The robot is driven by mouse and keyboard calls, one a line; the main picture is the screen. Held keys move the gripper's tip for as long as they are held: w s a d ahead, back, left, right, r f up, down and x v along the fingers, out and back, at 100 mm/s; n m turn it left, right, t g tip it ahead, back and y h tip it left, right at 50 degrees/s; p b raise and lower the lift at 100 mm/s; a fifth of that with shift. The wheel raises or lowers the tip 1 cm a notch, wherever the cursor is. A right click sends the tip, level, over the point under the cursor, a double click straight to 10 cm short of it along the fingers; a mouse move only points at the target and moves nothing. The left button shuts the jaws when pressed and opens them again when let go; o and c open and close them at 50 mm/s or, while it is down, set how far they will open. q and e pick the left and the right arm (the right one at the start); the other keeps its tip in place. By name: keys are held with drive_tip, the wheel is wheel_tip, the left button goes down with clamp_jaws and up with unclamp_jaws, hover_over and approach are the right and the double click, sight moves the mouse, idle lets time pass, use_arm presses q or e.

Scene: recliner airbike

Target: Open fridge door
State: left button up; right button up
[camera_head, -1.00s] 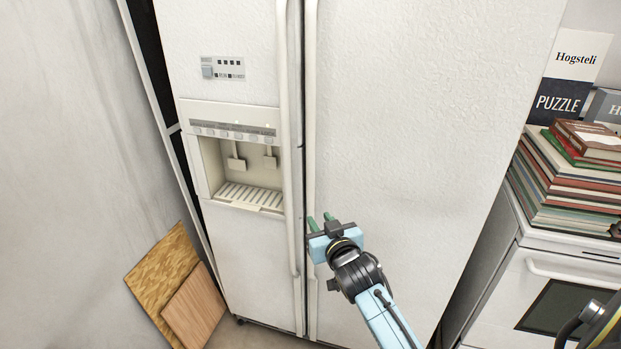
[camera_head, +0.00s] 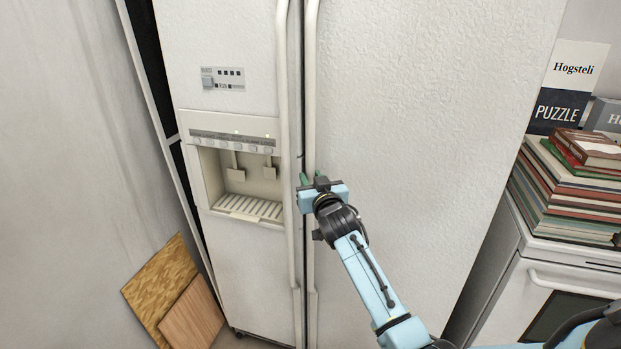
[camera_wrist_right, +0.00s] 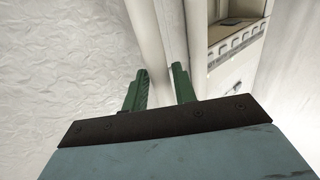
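The white two-door fridge stands ahead with both doors shut. Its right door (camera_head: 410,120) has a long vertical handle (camera_head: 311,90), and the left door (camera_head: 250,265) has a matching handle (camera_head: 284,100) beside it. My right gripper (camera_head: 312,179) is at the right door's handle, below its middle, with green fingers apart. In the right wrist view, the gripper (camera_wrist_right: 160,85) is open and the right door's handle (camera_wrist_right: 150,35) runs down toward the gap between the fingers. I cannot tell whether the fingers touch it. My left gripper is not in view.
A water dispenser (camera_head: 240,180) is set into the left door. Wooden boards (camera_head: 175,295) lean at the lower left by the wall. A white stove (camera_head: 530,285) with stacked books (camera_head: 565,180) stands close on the right.

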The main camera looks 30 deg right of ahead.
drive_tip(key=shift+w+d, duration=0.25)
drive_tip(key=shift+w, duration=0.45)
clamp_jaws()
drive_tip(key=shift+s+a, duration=0.1)
drive_tip(key=shift+a, duration=0.05)
